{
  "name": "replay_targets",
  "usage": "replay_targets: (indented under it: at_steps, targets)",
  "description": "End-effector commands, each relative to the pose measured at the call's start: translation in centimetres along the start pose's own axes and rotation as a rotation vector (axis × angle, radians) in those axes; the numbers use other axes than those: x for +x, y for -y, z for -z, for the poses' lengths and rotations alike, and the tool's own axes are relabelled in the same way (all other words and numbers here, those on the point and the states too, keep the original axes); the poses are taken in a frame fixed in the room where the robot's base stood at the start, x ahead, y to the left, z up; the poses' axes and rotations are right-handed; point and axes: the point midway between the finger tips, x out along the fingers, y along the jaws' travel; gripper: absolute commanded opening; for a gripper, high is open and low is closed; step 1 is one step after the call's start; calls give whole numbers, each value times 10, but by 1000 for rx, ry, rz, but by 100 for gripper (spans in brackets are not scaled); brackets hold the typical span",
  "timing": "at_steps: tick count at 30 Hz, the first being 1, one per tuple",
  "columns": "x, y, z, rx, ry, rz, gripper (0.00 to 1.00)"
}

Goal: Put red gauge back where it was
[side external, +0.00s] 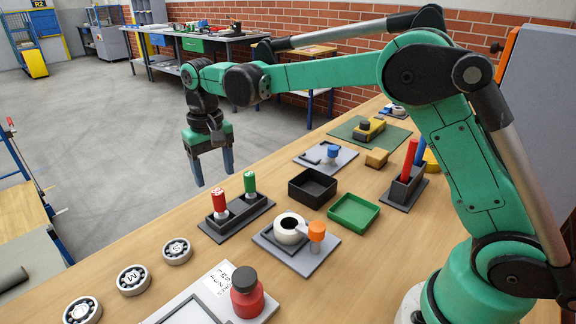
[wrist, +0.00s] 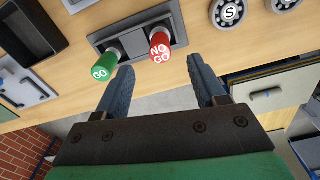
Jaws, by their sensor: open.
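The red gauge (side external: 218,203), marked NO GO, stands in the dark two-place holder (side external: 240,219). In the wrist view the red gauge (wrist: 160,46) shows at the right end of the holder (wrist: 131,42). The green gauge (side external: 250,183), marked GO, stands beside it; it also shows in the wrist view (wrist: 102,67). Their lower ends are partly hidden in the holder. My gripper (side external: 214,180) is open and empty, above and behind the holder, pointing down. In the wrist view its fingers (wrist: 160,67) are spread, apart from both gauges.
Several bearing rings (side external: 133,279) lie at the near left. A black tray (side external: 312,187), a green tray (side external: 353,213) and a plate with a white ring and orange knob (side external: 317,231) lie right of the holder. A red bottle (side external: 246,297) stands in front.

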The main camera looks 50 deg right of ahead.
Motion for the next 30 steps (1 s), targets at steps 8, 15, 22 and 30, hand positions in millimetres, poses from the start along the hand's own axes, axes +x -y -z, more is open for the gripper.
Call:
replay_targets:
  at_steps: [8, 15, 22, 30]
  targets:
    - [-41, 0, 0, 0, 0, 0, 64]
    - [-58, -7, -9, -10, -43, 12, 64]
    - [-75, -35, -54, -55, -227, 48, 64]
    - [-55, -66, -119, -114, -468, 60, 64]
